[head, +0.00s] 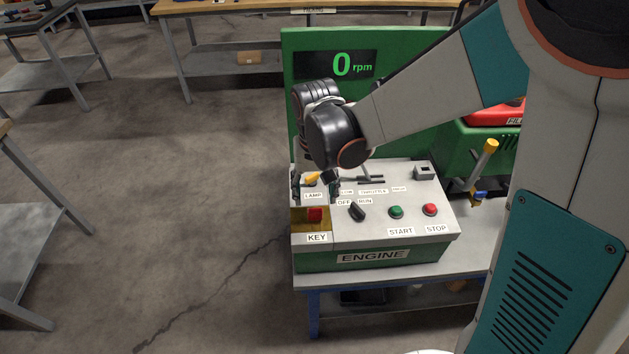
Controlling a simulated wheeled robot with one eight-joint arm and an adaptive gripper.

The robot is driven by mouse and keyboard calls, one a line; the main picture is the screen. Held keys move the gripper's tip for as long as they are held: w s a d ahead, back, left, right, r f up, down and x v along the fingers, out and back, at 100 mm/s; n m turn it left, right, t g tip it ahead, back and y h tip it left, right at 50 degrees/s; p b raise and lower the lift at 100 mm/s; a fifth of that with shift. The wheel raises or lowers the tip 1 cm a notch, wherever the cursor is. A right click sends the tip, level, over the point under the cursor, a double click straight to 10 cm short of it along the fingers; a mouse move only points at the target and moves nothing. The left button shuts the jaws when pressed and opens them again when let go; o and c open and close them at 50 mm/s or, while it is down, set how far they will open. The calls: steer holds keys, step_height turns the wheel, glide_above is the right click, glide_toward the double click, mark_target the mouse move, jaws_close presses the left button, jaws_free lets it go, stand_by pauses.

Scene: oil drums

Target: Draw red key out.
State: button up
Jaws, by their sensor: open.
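The red key (315,215) sits in a yellow recessed panel (299,224) at the front left of the grey engine console (365,238), above the KEY label. My gripper (316,192) is open, just behind the key in the picture, over the LAMP label area. Its fingers stand either side of a yellow-orange lamp control (313,177). Whether the fingers touch anything cannot be told. My wrist hides the console's back left part.
A black OFF/RUN switch (357,211), a green START button (396,211) and a red STOP button (429,209) stand right of the key. A yellow-topped lever (489,147) rises at the right. The floor at left is clear.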

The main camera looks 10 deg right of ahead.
mark_target(315, 209)
step_height(315, 209, down, 8)
steer(key=b, duration=0.4)
steer(key=shift+b, duration=0.4)
steer(key=c, duration=1.1)
